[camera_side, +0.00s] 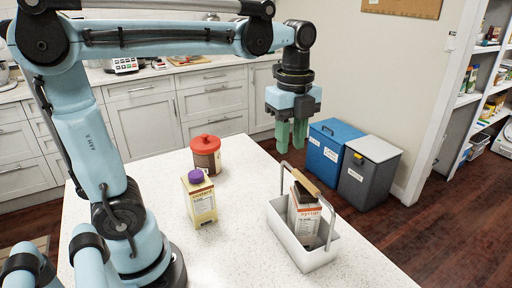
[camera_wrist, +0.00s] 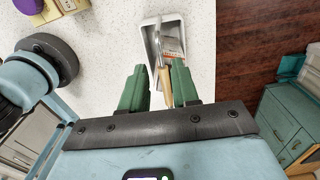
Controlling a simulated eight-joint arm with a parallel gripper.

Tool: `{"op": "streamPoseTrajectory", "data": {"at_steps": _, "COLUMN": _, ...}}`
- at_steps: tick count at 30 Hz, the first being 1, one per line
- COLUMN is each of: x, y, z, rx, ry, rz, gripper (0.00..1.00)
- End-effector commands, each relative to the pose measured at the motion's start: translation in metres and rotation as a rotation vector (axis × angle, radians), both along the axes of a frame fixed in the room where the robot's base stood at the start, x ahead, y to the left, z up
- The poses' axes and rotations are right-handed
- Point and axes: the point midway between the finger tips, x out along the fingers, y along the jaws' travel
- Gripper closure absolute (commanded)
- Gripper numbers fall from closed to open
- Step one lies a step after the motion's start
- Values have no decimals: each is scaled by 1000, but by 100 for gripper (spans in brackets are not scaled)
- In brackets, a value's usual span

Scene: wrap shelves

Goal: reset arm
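My gripper (camera_side: 292,134) hangs above the far right part of the white speckled table, fingers pointing down. Its green fingers also show in the wrist view (camera_wrist: 158,88), spread apart with nothing held between them. Below and in front stands a white caddy (camera_side: 318,262) with a wooden-grip handle (camera_side: 305,182). A carton (camera_side: 304,215) with orange print stands inside the caddy. In the wrist view the caddy (camera_wrist: 149,39) lies beyond the fingertips, and the wooden grip appears between them but farther down.
A yellow carton with a purple cap (camera_side: 201,200) and a brown jar with a red lid (camera_side: 206,152) stand on the table left of the caddy. A blue bin (camera_side: 327,150) and a grey bin (camera_side: 369,172) stand on the floor beyond the table's right edge.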

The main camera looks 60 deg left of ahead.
Motion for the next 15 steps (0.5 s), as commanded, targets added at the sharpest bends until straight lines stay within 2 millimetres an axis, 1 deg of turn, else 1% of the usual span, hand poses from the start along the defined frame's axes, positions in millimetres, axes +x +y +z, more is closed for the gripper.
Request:
{"op": "streamPoseTrajectory", "data": {"at_steps": 12, "x": 0, "y": 0, "z": -46, "rx": 0, "ry": 0, "rz": 0, "gripper": 70}}
{"op": "streamPoseTrajectory", "data": {"at_steps": 15, "x": 0, "y": 0, "z": -55, "rx": 0, "ry": 0, "rz": 0, "gripper": 70}}
